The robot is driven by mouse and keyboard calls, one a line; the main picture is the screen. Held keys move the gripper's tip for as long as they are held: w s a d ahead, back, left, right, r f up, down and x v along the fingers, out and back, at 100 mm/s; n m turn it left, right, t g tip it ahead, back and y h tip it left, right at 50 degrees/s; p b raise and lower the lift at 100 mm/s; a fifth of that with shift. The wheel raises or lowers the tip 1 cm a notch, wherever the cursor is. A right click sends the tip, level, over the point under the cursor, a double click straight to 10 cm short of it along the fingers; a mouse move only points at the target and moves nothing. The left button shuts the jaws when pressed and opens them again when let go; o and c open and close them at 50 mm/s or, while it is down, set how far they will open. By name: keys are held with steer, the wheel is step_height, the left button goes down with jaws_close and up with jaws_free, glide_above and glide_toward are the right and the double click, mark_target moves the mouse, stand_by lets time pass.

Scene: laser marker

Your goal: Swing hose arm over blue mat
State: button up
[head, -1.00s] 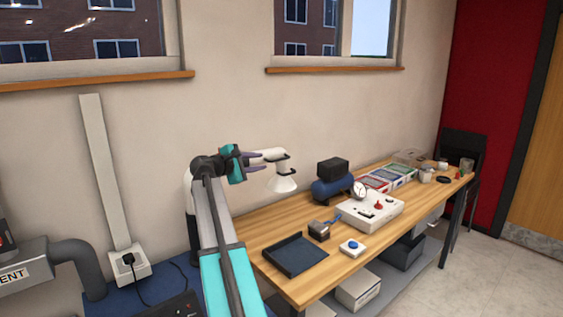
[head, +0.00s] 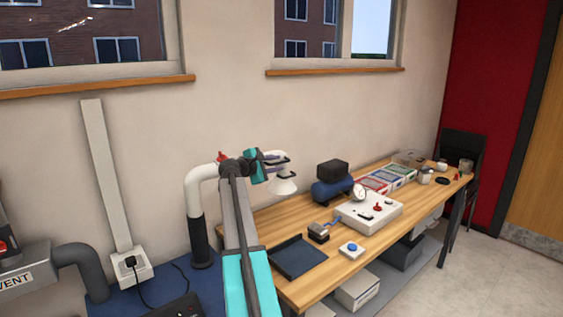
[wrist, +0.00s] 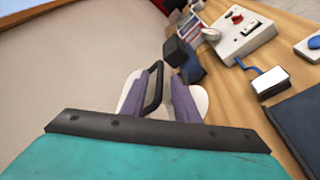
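The hose arm is a white bent pipe (head: 200,185) on a dark base, with a white cone hood (head: 284,187) hanging over the bench's back left end. My arm hides part of the pipe between them. My gripper (head: 278,160) is at the hood. In the wrist view, its purple fingers (wrist: 160,98) stand apart, with the hood's black loop handle (wrist: 153,88) between them and the white hood (wrist: 200,98) behind. No firm clamp on the handle shows. A blue surface (head: 212,283), seemingly the blue mat, lies at lower left, partly hidden by my arm.
The wooden bench (head: 330,268) holds a dark tray (head: 297,258), a small device (head: 318,232), a blue-button box (head: 350,249), a white control box (head: 370,211) and a blue compressor (head: 330,193). A wall socket (head: 130,264) with a cable is at left.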

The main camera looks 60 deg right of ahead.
mark_target(279, 163)
steer(key=shift+p+x, duration=0.35)
steer(key=shift+x, duration=1.3)
jaws_close()
